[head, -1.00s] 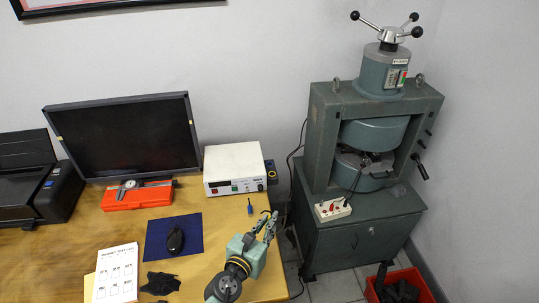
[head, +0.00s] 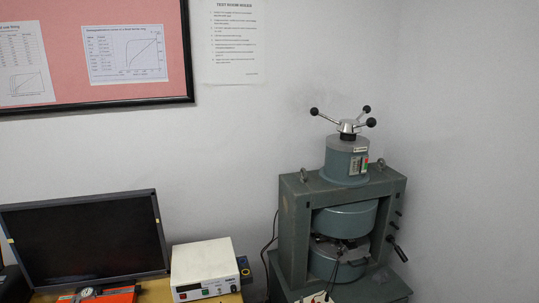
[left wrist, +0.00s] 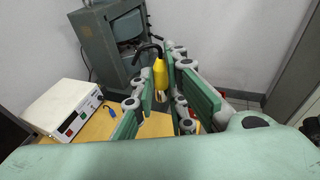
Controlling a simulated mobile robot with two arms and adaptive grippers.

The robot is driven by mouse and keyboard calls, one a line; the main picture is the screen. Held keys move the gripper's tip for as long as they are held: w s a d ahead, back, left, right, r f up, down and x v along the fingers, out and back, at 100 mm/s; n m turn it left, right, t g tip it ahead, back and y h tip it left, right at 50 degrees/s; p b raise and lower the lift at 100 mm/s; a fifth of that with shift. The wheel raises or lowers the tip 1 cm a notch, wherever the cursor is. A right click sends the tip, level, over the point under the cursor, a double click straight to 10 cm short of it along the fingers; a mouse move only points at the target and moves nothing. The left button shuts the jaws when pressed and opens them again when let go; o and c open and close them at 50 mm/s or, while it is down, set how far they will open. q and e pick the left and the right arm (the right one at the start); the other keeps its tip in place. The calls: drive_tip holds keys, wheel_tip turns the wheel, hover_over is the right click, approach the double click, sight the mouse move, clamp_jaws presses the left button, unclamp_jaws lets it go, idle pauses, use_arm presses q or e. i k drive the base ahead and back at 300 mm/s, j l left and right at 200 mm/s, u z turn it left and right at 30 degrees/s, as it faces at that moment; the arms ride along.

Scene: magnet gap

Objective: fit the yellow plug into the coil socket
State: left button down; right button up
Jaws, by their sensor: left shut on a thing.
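The yellow plug (left wrist: 159,75) shows in the left wrist view, with a dark cable curving from its top. My left gripper (left wrist: 160,90) is shut on it, with the plug between the green finger pads. The plug points roughly downward in that view. In the head view neither gripper nor the plug shows. The grey-green magnet (head: 342,235) stands at the right. A pale terminal block (head: 318,297) at its foot is mostly cut off by the lower edge. I cannot make out the coil socket.
A white power supply (head: 205,268) stands left of the magnet; it also shows in the left wrist view (left wrist: 62,104). A black monitor (head: 82,240) stands further left. A small blue object (left wrist: 84,114) lies on the wooden table (left wrist: 100,126).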

sight(211, 265)
drive_tip(key=i+l, duration=0.15)
drive_tip(key=l, duration=0.2)
drive_tip(key=i+l, duration=0.2)
drive_tip(key=l, duration=0.15)
drive_tip(key=i+l, duration=0.15)
drive_tip(key=l, duration=0.25)
drive_tip(key=i+l, duration=0.2)
drive_tip(key=l, duration=0.15)
drive_tip(key=u, duration=0.05)
